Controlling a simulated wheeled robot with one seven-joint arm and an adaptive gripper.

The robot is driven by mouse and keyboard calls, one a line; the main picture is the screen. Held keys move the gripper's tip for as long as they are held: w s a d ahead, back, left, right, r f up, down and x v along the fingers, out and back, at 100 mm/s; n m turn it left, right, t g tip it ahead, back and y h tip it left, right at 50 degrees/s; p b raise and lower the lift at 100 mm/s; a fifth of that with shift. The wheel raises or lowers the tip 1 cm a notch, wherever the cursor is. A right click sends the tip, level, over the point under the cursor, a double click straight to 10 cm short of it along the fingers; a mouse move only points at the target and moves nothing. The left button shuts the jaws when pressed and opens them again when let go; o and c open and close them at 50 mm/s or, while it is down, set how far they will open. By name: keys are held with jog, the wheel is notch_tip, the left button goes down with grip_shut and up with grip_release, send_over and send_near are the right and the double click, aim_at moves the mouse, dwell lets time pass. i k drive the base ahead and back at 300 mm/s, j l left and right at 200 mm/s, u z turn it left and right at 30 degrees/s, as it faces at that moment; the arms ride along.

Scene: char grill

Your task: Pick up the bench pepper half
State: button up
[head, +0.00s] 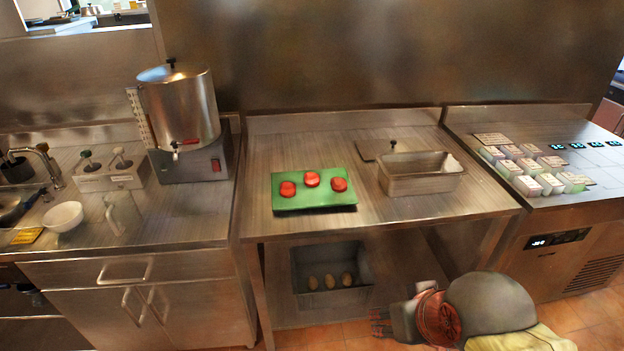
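Three red pieces that look like pepper halves lie apart on a green board (315,201) on the middle steel bench. One is at the left (288,189), one in the middle and slightly farther back (312,179), one at the right (339,184). My gripper (380,322) is low in front of the bench, below the bench top and well away from the peppers. Its fingers are small and dark, and I cannot tell whether they are open or shut. I see nothing held in it.
A metal pan (420,185) stands right of the board, with a flat lid (390,149) behind. A steel urn (180,108) stands on the left counter. A bin (332,298) with three brown items sits under the bench (275,228).

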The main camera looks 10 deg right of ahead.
aim_at(311, 179)
jog(key=i+l, duration=0.35)
jog(key=i+l+u, duration=0.1)
jog(key=i+l, duration=0.25)
jog(key=l, duration=0.15)
jog(key=i+l, duration=0.35)
jog(key=l, duration=0.15)
jog(key=i+l, duration=0.3)
jog(key=l, duration=0.15)
jog(key=i, duration=0.4)
jog(key=u, duration=0.05)
